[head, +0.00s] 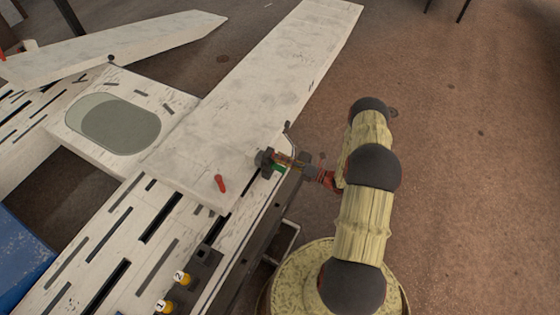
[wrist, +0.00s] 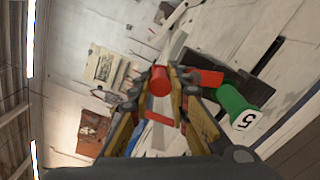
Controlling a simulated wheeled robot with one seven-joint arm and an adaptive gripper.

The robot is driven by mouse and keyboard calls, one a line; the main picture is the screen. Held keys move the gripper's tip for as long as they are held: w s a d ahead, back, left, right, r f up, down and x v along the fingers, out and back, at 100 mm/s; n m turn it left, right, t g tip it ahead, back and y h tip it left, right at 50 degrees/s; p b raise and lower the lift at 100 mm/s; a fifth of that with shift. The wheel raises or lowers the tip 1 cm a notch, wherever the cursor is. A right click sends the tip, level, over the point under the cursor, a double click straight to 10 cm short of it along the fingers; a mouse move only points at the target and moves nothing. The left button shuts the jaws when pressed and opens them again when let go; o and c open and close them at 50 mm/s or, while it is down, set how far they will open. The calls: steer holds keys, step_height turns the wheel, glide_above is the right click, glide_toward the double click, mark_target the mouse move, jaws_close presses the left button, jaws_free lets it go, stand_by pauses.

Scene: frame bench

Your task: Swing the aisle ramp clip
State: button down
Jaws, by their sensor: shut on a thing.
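My gripper (head: 283,162) is at the right edge of the white bench, by the near end of the long white ramp board (head: 265,85). In the wrist view its fingers (wrist: 163,104) are shut on a red, round-ended handle (wrist: 160,80), which looks like the clip's. The clip's body is mostly hidden by the fingers. A dark bent lever (head: 288,130) rises just behind the gripper.
Yellow knobs marked 1 (head: 165,306) and 2 (head: 183,278) are at the front. A second white board (head: 120,45) is at the back left, a blue block (head: 20,250) at the left edge.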

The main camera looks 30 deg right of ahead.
steer(key=shift+w+d+r+m, duration=0.1)
steer(key=shift+w+d+m, duration=0.15)
steer(key=shift+m, duration=0.5)
steer(key=shift+w+d+m, duration=0.1)
steer(key=shift+d+m, duration=0.15)
steer(key=shift+m, duration=0.5)
steer(key=c, duration=1.6)
jaws_free()
steer(key=shift+c, duration=0.2)
steer(key=v, duration=1.2)
